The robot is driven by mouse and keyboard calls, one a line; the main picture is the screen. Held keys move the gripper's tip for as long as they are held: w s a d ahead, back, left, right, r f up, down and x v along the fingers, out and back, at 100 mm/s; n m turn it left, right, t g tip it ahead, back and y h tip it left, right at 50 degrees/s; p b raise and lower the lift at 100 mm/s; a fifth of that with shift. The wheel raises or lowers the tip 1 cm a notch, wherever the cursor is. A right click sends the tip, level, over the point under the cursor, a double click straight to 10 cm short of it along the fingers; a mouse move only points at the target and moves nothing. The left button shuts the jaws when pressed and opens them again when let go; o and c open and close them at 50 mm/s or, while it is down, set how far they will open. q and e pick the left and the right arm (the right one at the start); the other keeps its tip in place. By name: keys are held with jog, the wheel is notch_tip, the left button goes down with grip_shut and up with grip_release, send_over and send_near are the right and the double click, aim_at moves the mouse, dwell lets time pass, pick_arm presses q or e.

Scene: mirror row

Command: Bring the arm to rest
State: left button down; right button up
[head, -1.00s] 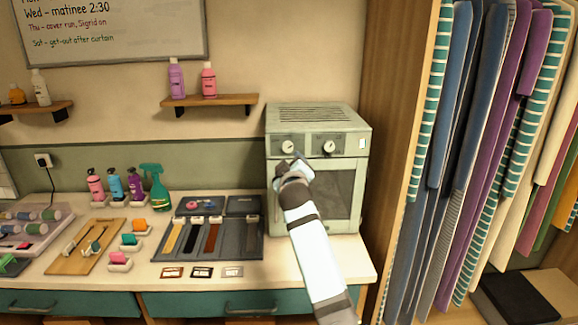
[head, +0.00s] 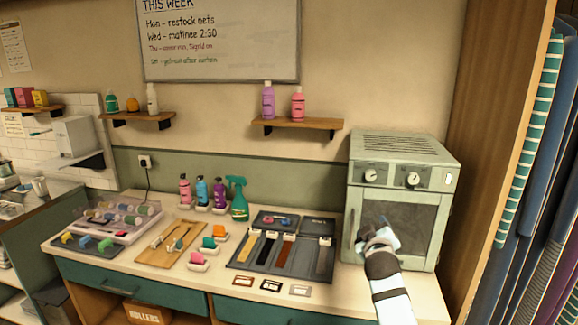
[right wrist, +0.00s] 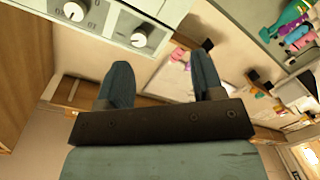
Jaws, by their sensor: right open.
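My right gripper (head: 378,238) is in front of the door of a pale green oven-like cabinet (head: 445,165) with two dials, at the right end of the counter. In the right wrist view its two blue-grey fingers (right wrist: 160,85) stand wide apart with nothing between them. The cabinet's dials (right wrist: 105,25) show at the top left of that view. My left gripper is in neither view.
A shelf (head: 290,123) hangs above. Hanging fabrics (head: 520,200) stand at the right.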

jog(key=s+a+f+g+y+p, duration=0.2)
jog(key=s+f+g+y, duration=0.15)
jog(key=s+f, duration=1.8)
jog(key=s+a+f+m+g+y, duration=0.1)
jog(key=s+a+f, duration=0.1)
jog(key=s, duration=0.9)
jog(key=s+a+f+m+g+y, duration=0.1)
jog(key=s+f, duration=0.3)
jog(key=s, duration=0.7)
jog(key=shift+s+a+f+m+y+p, duration=0.3)
jog(key=shift+s+a+m+y+p, duration=0.15)
jog(key=shift+y, duration=0.2)
